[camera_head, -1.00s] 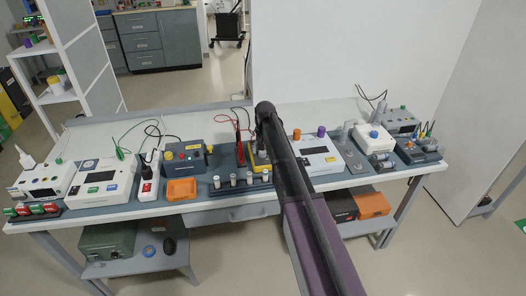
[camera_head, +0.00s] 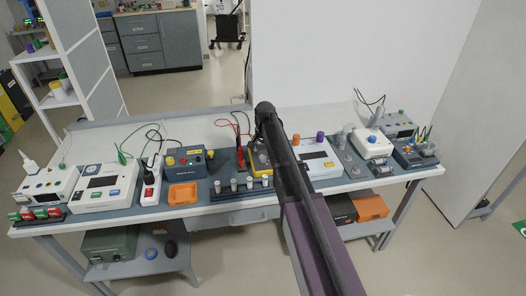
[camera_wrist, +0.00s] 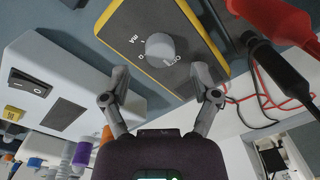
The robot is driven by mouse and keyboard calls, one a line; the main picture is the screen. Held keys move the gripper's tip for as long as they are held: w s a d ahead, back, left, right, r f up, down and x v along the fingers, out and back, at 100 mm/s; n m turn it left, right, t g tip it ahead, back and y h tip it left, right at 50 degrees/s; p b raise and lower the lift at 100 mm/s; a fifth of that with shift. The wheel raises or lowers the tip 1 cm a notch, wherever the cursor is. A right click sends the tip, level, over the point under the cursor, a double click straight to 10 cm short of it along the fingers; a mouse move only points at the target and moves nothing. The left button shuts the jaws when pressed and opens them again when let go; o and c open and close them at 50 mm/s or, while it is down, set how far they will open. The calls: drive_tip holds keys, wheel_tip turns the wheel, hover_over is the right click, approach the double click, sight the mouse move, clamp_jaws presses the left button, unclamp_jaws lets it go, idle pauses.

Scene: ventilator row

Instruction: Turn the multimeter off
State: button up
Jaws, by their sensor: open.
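The multimeter has a yellow rim and a dark grey face. In the wrist view it (camera_wrist: 190,25) lies at the top, with a round light grey knob (camera_wrist: 161,46) and a white mark on it, and "mA" lettering beside the knob. In the head view the multimeter (camera_head: 252,161) is mostly hidden behind my arm. My gripper (camera_wrist: 160,72) is open and empty. Its two fingers stand either side of the space just below the knob in the wrist picture. I cannot tell whether they touch the multimeter. In the head view the fingers are hidden.
Red and black probes (camera_wrist: 265,50) with cables stand close right of my gripper in the wrist view. A white box with a rocker switch (camera_wrist: 28,88) is close on the left. In the head view, a rack of vials (camera_head: 244,185) stands in front and an orange tray (camera_head: 183,194) to the left.

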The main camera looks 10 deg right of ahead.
sight(264, 157)
drive_tip(key=shift+r+p, duration=5.4)
drive_tip(key=shift+r, duration=0.3)
drive_tip(key=s+f+n+b, duration=0.3)
drive_tip(key=s+n, duration=0.1)
drive_tip(key=s, duration=1)
drive_tip(key=s+f+n+b, duration=0.3)
drive_tip(key=s, duration=1.1)
drive_tip(key=shift+s+n, duration=0.4)
